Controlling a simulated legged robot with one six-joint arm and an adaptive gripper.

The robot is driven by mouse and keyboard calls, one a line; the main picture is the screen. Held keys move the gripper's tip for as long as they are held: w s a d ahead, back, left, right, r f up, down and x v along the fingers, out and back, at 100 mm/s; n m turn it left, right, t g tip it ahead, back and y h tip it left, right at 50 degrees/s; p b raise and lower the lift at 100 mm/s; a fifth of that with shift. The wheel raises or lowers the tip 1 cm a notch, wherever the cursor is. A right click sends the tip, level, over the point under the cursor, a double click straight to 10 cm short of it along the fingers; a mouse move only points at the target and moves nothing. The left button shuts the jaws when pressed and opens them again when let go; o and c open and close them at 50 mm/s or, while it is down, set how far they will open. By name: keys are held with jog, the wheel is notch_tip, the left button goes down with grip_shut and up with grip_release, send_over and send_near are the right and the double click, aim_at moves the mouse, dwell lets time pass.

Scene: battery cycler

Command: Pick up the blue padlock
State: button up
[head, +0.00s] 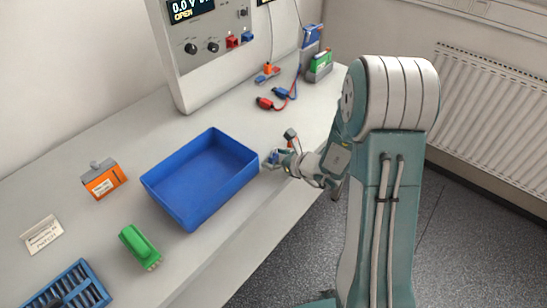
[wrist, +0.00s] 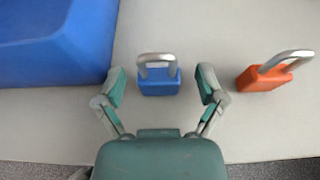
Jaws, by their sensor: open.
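The blue padlock (wrist: 159,82) stands on the bench in the wrist view, its silver shackle on the far side. My gripper (wrist: 162,84) is open, with one finger on each side of the blue padlock and a gap on both sides. In the head view my gripper (head: 279,160) is low at the bench's front edge, just right of the blue tray. The padlock is small and mostly hidden by the gripper there.
An orange padlock (wrist: 264,78) lies just right of my gripper. The blue tray (wrist: 55,45) is close on the left. The bench's front edge is near.

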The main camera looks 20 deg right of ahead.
grip_shut()
jog(key=shift+r, duration=0.1)
dwell(0.3)
